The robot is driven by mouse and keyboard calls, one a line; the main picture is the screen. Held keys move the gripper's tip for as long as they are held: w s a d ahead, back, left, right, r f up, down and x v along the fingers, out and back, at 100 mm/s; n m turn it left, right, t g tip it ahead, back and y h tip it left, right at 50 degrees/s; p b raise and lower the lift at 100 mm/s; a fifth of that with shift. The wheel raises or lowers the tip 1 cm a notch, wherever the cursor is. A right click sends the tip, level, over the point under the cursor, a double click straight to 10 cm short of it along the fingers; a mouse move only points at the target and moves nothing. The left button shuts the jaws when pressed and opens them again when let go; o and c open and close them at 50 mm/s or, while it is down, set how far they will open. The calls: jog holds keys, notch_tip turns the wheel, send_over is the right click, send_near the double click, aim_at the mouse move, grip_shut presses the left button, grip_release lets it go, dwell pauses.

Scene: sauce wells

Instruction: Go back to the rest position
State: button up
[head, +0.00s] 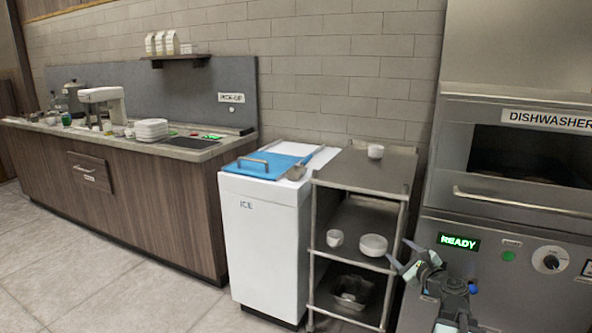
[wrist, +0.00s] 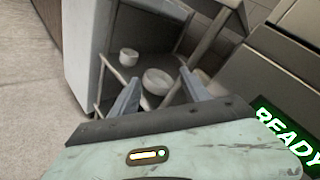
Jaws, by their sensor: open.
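My gripper (head: 405,258) is at the lower right of the head view, in front of the dishwasher and beside the metal shelf cart. Its two fingers are apart with nothing between them. In the wrist view my gripper (wrist: 157,92) points toward the cart's shelves. A white cup (head: 335,238) and a white bowl (head: 373,245) stand on the cart's middle shelf. The cup (wrist: 129,57) and the bowl (wrist: 160,81) also show in the wrist view, beyond the fingers.
The dishwasher (head: 480,205) with a lit READY sign stands close at right. A counter (head: 130,190) runs further left. The floor (head: 90,270) at left is clear.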

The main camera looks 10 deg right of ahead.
jog(key=w+a+f+n+g+y, duration=0.1)
jog(key=a+f+n+g+y, duration=0.2)
jog(key=a, duration=0.7)
jog(key=w+a+f+n+g+y, duration=0.1)
jog(key=a+f+n, duration=0.1)
jog(key=a+n, duration=0.5)
jog(key=w+a+f+n+g+y, duration=0.1)
jog(key=a+f+g+y, duration=0.15)
jog(key=a, duration=0.95)
jog(key=s+a+f+n+g+h, duration=0.4)
jog(key=s+a+f+n+g, duration=0.2)
jog(key=s+a+f+n, duration=0.45)
jog(key=s+d+f+n+g+h, duration=0.2)
jog(key=s+d+n+g+h, duration=0.3)
jog(key=d, duration=0.4)
notch_tip(320, 180, up, 34)
jog(key=s+n+t+y+p, duration=0.1)
jog(key=p, duration=3.3)
jog(key=shift+s+a+r+y+p, duration=0.2)
jog(key=shift+y+p, duration=0.1)
jog(key=shift+y, duration=0.05)
jog(key=shift+n, duration=0.25)
